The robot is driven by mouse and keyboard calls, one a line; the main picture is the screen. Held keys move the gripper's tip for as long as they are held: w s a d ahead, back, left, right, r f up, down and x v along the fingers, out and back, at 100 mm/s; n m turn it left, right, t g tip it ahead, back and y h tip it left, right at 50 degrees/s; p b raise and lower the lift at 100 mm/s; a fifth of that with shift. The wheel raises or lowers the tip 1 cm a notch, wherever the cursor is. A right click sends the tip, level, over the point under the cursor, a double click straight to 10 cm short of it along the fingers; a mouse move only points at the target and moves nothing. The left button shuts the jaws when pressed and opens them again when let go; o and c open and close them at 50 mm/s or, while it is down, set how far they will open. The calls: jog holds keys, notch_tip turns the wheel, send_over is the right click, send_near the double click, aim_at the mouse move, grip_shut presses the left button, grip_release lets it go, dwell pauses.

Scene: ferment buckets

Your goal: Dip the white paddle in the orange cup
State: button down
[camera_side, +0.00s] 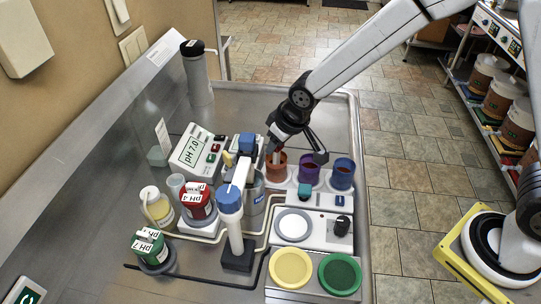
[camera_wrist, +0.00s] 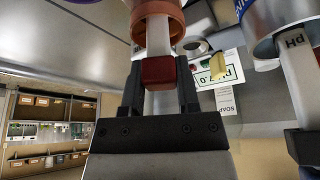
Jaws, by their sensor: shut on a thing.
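My gripper (camera_side: 272,148) is shut on the dark red grip (camera_wrist: 159,73) of the white paddle, just above the orange cup. The white paddle (camera_wrist: 158,37) extends from the grip to the mouth of the orange cup (camera_wrist: 166,10) in the wrist view, and its far end appears to be inside. In the side view the orange cup (camera_side: 276,172) stands upright at the left of a row of cups. A small pale piece of the paddle (camera_side: 276,157) shows at its mouth. I cannot tell how deep the tip is.
A purple cup (camera_side: 308,174) and a blue cup (camera_side: 342,176) stand right of the orange cup. A pH meter (camera_side: 194,150) and a blue-capped probe stand (camera_side: 230,205) are left. In front are a white-topped stirrer (camera_side: 293,224), a yellow dish (camera_side: 291,268) and a green dish (camera_side: 340,274).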

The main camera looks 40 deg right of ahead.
jog(key=shift+r, duration=4.2)
